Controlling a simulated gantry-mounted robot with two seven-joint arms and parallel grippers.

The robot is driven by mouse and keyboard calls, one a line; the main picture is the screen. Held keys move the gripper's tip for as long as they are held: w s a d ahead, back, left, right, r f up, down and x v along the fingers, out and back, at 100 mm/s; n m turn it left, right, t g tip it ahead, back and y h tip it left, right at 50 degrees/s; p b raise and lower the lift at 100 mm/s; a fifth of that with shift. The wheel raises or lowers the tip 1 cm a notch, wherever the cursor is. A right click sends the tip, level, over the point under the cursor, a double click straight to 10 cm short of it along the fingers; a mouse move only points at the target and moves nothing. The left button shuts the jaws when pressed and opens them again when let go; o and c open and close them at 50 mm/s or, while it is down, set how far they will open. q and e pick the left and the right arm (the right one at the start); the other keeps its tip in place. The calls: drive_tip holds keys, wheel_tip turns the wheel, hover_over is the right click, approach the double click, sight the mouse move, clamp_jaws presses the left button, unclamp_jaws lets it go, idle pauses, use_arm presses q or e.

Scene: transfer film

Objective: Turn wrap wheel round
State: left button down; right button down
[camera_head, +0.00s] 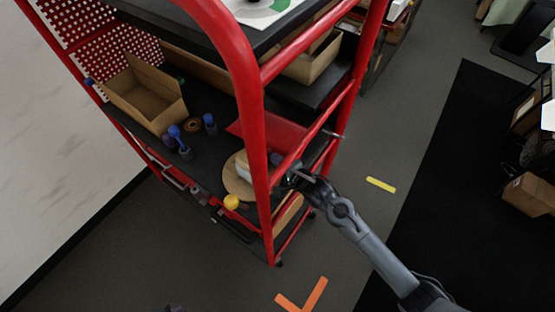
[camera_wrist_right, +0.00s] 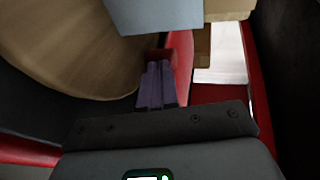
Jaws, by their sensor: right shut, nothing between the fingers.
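A round tan wooden disc, which looks like the wrap wheel (camera_head: 232,184), is on the lower shelf of the red rack, partly behind a red post. In the right wrist view the disc (camera_wrist_right: 75,45) fills the upper left. A pale block (camera_head: 243,165) is against it. My right gripper (camera_head: 285,176) reaches in at the rack's right side, beside the disc. Its fingers (camera_wrist_right: 155,86) are together and empty, just right of the disc's edge; I cannot tell whether they touch it. My left gripper is not in view.
The red post (camera_head: 251,110) and side rails stand close to my right arm. An open cardboard box (camera_head: 145,95), blue-topped items (camera_head: 176,135) and a yellow ball (camera_head: 231,202) are on the shelf.

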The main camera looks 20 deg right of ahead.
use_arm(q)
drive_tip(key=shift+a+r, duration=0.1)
use_arm(e)
drive_tip(key=shift+w+y, duration=0.15)
drive_tip(key=shift+y, duration=0.15)
use_arm(q)
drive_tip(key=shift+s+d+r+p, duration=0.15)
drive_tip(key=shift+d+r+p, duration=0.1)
drive_tip(key=shift+p, duration=0.1)
use_arm(e)
drive_tip(key=shift+w+n+g+y, duration=0.3)
drive_tip(key=shift+n+y, duration=0.2)
drive_tip(key=shift+n, duration=0.1)
